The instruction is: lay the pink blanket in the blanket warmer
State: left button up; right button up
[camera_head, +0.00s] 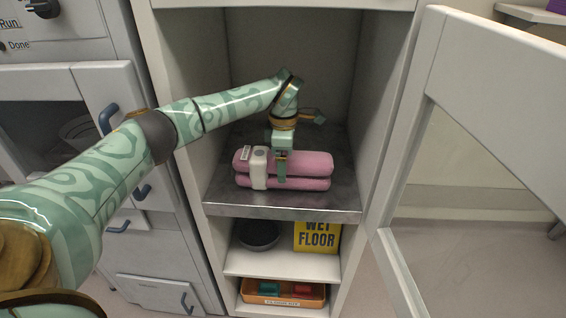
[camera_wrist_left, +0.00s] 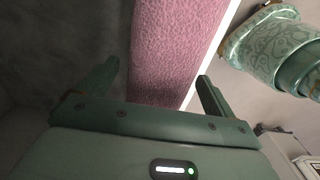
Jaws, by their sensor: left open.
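The pink blanket (camera_head: 310,163) lies folded, in two stacked layers, on the dark metal shelf inside the open cabinet that looks like the blanket warmer (camera_head: 172,95). A white band with a grey round spot (camera_head: 259,168) wraps its left part, and a small printed tag shows beside it. My left gripper (camera_head: 281,180) points down at the front of the blanket, its arm reaching in from the left. In the left wrist view the blanket (camera_wrist_left: 178,45) runs between the spread fingers (camera_wrist_left: 155,85); whether they touch it I cannot tell. My right gripper is not in view.
The glazed cabinet door (camera_head: 410,120) stands open at the right. Below the shelf are a dark round object (camera_head: 258,234), a yellow wet floor sign (camera_head: 317,236) and an orange bin (camera_head: 284,294). Grey cabinets with blue handles (camera_head: 108,118) stand at the left. The shelf is bare around the blanket.

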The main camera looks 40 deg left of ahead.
pick_arm(q)
notch_tip(320, 180, up, 11)
jog(key=p, duration=0.3)
jog(key=shift+f, duration=0.1)
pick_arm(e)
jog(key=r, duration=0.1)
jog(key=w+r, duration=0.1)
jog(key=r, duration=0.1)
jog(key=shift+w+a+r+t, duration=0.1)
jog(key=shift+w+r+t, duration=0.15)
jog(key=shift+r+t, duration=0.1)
pick_arm(q)
jog(key=shift+f, duration=0.15)
